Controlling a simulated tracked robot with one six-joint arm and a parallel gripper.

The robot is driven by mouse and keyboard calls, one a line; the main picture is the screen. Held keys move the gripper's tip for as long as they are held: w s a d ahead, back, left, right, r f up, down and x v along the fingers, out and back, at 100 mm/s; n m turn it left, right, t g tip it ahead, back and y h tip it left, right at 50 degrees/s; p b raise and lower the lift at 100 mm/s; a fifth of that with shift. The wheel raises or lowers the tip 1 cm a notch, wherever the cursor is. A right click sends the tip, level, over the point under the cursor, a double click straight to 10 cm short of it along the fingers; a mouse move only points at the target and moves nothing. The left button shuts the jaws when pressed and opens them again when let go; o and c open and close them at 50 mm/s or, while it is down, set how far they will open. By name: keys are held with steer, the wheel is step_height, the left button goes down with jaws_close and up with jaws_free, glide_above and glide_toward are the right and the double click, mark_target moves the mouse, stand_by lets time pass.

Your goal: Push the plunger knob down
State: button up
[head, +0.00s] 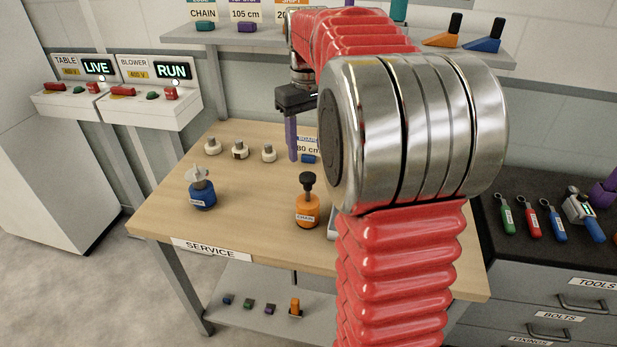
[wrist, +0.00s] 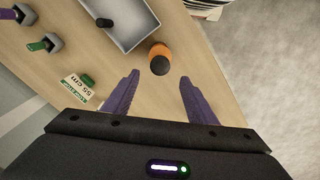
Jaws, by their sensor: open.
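An orange bottle (head: 307,212) labelled CHAIN stands upright on the service table (head: 160,216), with a black plunger knob (head: 307,180) raised on a stem on top. In the wrist view the black knob (wrist: 160,66) is seen from above, over the orange bottle (wrist: 159,48). My gripper (head: 292,158) hangs above the back of the table, purple fingers down, apart from the bottle. In the wrist view my gripper (wrist: 160,78) is open and empty, and the knob appears between and just beyond its fingertips. My arm hides part of the table's right side.
A blue bottle (head: 202,193) with a metal top stands left of the orange one. Several pale round fittings (head: 240,150) line the back. A grey tray (wrist: 122,25) lies beside the bottle. A shelf (head: 260,38) hangs above; a dark tool cabinet (head: 540,262) stands right.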

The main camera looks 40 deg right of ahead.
mark_target(308, 176)
step_height(308, 176, down, 10)
steer(key=shift+f, duration=0.15)
stand_by(0.3)
steer(key=shift+c, duration=0.3)
jaws_close()
stand_by(0.3)
